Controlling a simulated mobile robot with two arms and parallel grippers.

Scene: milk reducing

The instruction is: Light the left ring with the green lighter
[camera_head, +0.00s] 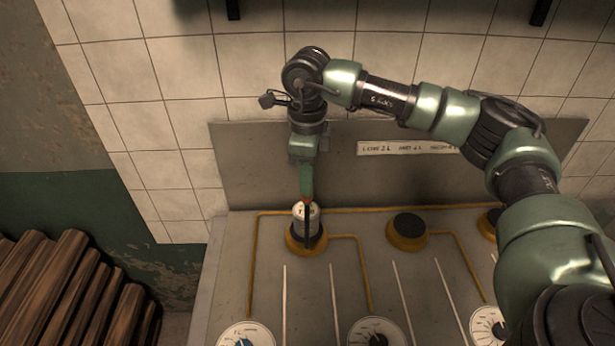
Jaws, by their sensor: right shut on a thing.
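My right gripper (305,160) points straight down over the left ring and is shut on the green lighter (306,182). The lighter is upright, with a red part low on it and a dark thin nozzle reaching down. The left ring (294,246) is a brass-coloured round burner with a dark top. A small whitish cylinder (314,212) shows at the left ring, partly behind the nozzle. I cannot tell whether the nozzle touches the ring. No flame shows. My left gripper is out of view.
A middle ring (407,230) and a partly hidden right ring (488,226) sit on the grey stove top, joined to brass pipes. Three dials (247,334) line the front. A metal backsplash (250,170) and tiled wall stand behind. Logs (70,290) are stacked at left.

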